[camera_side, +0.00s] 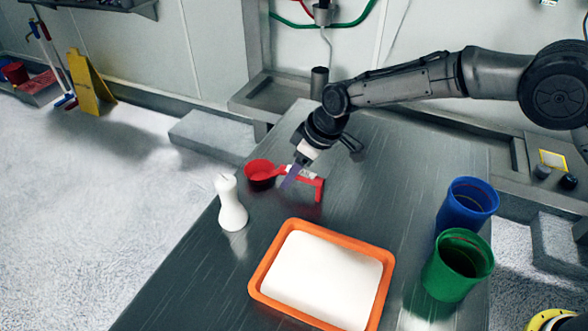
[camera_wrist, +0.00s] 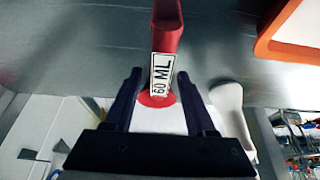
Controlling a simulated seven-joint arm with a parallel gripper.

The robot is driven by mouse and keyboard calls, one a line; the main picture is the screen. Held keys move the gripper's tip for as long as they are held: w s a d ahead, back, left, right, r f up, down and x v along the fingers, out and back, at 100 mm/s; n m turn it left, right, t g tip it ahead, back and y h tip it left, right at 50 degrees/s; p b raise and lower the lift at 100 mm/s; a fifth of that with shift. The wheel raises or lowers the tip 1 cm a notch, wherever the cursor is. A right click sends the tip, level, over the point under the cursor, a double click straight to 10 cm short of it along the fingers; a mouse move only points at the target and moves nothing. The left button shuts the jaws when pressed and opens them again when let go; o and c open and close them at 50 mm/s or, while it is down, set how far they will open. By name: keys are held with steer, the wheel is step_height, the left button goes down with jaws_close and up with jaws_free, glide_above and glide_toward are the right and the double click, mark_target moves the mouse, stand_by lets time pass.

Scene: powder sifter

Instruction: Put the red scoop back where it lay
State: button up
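The red scoop (camera_side: 259,171) is near the far left edge of the dark table in the side view, its bowl to the left and its handle running right to a bent-down end. In the wrist view its red handle (camera_wrist: 166,38) carries a white "60 ML" label, and part of the red bowl shows beyond the fingers. My gripper (camera_side: 291,178) is over the handle. In the wrist view its two dark fingers (camera_wrist: 160,78) stand on either side of the handle, with a narrow gap visible on each side. Whether the scoop rests on the table is hard to tell.
A white bottle-shaped object (camera_side: 232,208) stands left of the scoop, close to the table edge. An orange tray (camera_side: 263,272) of white powder is in front. Blue (camera_side: 467,207) and green (camera_side: 457,266) cups stand at the right. The table between scoop and cups is clear.

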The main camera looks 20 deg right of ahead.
steer(key=shift+r, duration=0.15)
steer(key=s+d+r+t, duration=0.1)
steer(key=s+d+r, duration=0.1)
steer(key=d+r, duration=0.35)
steer(key=s+d+r+m, duration=0.1)
steer(key=d+r, duration=0.1)
steer(key=r, duration=0.7)
steer(key=s+d+r+t, duration=0.1)
steer(key=s+d+r, duration=0.1)
steer(key=d+r, duration=0.35)
steer(key=s+d+r+m+t, duration=0.1)
steer(key=s+d+r+m, duration=0.1)
steer(key=s+d+r, duration=0.55)
steer(key=s+d+f+m+h, duration=0.25)
steer(key=s+d, duration=0.45)
steer(key=s, duration=0.5)
steer(key=s+d+f+m, duration=0.3)
steer(key=s+f, duration=0.7)
steer(key=s, duration=0.1)
steer(key=shift+g+h, duration=0.3)
steer(key=shift+h, duration=0.15)
steer(key=shift+d+m, duration=0.1)
steer(key=shift+m, duration=0.15)
